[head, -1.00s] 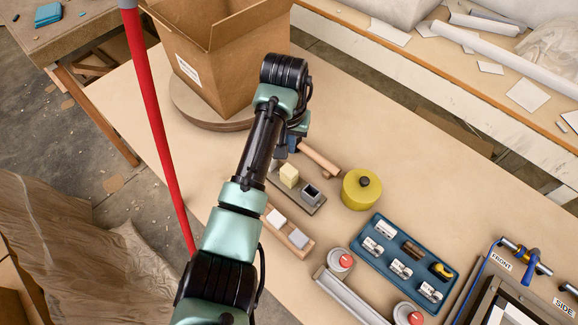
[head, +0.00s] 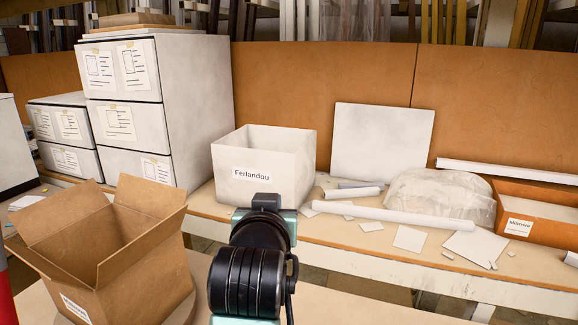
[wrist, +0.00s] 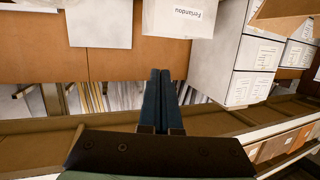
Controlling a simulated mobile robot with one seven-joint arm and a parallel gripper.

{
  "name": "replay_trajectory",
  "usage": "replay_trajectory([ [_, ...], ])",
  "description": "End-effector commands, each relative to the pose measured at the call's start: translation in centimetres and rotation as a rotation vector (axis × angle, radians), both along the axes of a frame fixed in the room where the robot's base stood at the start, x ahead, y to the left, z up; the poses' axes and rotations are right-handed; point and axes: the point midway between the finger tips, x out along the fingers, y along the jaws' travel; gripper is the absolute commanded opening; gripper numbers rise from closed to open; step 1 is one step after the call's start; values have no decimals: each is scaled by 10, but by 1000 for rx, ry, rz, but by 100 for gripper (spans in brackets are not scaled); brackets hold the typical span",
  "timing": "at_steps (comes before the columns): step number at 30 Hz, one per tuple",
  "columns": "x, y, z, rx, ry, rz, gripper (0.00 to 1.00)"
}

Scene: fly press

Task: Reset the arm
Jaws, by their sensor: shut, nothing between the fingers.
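My arm shows in the head view, raised at the bottom middle with its black wrist joint towards the back bench. My gripper (wrist: 160,100) shows in the wrist view, its two dark fingers together and nothing between them. It points out over the room, clear of any object. In the head view the gripper itself is hidden behind the wrist.
An open cardboard box (head: 130,255) stands left of my arm. Behind are a white box labelled Ferlandou (head: 262,172), white drawer units (head: 195,100), a white board (head: 381,142), paper rolls (head: 395,217) and an orange tray (head: 535,222) on the back bench.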

Motion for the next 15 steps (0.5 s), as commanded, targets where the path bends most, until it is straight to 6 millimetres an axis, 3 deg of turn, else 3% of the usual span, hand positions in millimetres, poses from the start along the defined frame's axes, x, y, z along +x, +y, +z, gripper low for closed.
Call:
replay_trajectory([
  [1, -12, -11, 36, -3, -115, -12, 0],
  [3, -33, -21, 85, -6, -277, -19, 0],
  [5, -56, -26, 125, -11, -413, -18, 0],
  [9, -122, -32, 201, -23, -700, -9, 0],
  [12, -168, -31, 237, -29, -860, 6, 0],
  [15, -201, -29, 259, -32, -969, 19, 0],
])
